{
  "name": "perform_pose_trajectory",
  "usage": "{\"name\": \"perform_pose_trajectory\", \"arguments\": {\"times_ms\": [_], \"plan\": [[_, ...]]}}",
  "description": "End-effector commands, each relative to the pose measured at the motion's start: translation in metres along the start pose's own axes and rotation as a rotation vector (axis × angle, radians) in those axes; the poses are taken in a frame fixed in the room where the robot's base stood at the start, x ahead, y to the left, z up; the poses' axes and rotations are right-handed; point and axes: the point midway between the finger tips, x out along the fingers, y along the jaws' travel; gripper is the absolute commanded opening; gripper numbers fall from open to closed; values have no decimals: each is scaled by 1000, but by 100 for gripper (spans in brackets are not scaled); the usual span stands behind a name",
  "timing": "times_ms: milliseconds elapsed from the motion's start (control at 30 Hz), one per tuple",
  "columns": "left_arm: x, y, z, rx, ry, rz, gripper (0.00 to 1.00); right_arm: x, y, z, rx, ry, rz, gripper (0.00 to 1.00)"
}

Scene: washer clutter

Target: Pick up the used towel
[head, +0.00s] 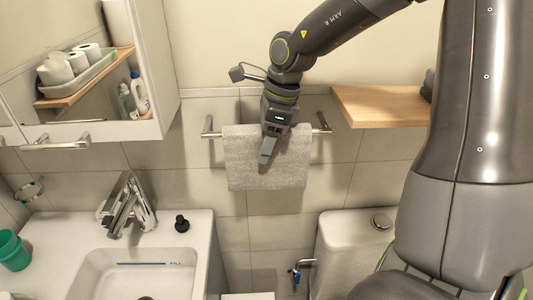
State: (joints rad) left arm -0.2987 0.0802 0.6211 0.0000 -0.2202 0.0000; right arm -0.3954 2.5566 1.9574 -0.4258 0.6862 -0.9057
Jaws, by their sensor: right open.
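A light grey towel (240,160) hangs folded over a metal towel bar (211,134) on the tiled wall. My right gripper (266,158) points down in front of the towel, near its middle. It is open, and its fingers overlap in this view. It hides part of the towel and the bar. I cannot tell whether the fingers touch the cloth. My left gripper is not in view.
A sink (140,270) with a metal faucet (127,205) is at lower left, with a green cup (13,250) on the counter. A mirror cabinet (148,70) is at upper left. A wooden shelf (382,105) is right of the bar, above a toilet tank (345,228).

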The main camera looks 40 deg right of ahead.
Motion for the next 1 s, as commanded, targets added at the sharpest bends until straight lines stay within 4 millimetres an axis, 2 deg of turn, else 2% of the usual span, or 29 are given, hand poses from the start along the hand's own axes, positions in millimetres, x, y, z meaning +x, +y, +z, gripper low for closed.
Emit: {"name": "perform_pose_trajectory", "arguments": {"times_ms": [267, 667, 1000], "plan": [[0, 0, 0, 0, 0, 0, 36, 2, 0, 0, -1, 0, 0, 64], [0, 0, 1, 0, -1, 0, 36, 2, 0, 0, -1, 0, -1, 13], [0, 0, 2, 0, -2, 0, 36, -1, 0, 1, -1, -1, -2, 12]]}}
